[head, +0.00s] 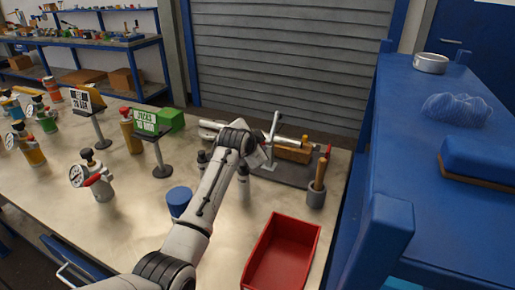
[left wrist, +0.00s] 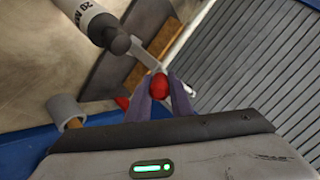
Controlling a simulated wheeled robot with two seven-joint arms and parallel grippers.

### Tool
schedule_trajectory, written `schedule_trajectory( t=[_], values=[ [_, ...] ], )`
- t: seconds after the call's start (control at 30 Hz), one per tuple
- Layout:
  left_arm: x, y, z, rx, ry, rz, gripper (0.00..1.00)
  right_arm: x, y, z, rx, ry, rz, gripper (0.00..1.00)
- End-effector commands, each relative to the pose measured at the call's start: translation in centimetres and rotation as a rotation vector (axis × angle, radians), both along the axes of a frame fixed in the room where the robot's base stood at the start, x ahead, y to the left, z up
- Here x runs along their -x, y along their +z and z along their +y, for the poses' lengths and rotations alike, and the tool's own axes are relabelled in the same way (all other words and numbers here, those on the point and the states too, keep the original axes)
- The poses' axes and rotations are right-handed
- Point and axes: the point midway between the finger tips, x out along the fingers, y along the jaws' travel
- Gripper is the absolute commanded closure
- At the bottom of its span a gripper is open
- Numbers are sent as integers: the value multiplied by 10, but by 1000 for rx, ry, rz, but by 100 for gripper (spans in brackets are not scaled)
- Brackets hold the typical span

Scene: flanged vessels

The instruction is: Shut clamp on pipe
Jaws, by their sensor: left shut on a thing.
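A silver pipe (head: 212,124) lies across a dark base plate (head: 284,172) at the back right of the bench. An upright metal lever (head: 274,124) rises beside my gripper, probably part of the clamp. My left gripper (head: 264,155) is at the near side of this fixture, its fingertips hidden in the head view. In the left wrist view, my left gripper (left wrist: 166,92) is shut on a red knob (left wrist: 159,86) at the end of a flat metal lever (left wrist: 145,53). The clamp's jaw is not clearly visible. My right gripper is not in view.
A gauge vessel (head: 95,180) and sign stands are further left. A blue bench (head: 430,190) is at right.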

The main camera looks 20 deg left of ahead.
Motion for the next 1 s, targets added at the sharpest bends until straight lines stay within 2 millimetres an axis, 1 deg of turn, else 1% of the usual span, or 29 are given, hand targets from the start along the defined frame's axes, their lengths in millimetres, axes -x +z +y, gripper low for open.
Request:
schedule_trajectory(
  t=[0.03, 0.1, 0.5, 1.0],
  values=[
    [-4, 7, 1, -4, 1, 36, 100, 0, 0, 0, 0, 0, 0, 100],
    [-6, 11, 1, -7, 1, 86, 100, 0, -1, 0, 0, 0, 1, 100],
    [-16, 22, 0, -9, 1, 262, 100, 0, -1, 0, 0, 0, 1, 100],
    [-18, 24, 0, -11, 0, 306, 100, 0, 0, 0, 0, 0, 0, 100]
  ],
)
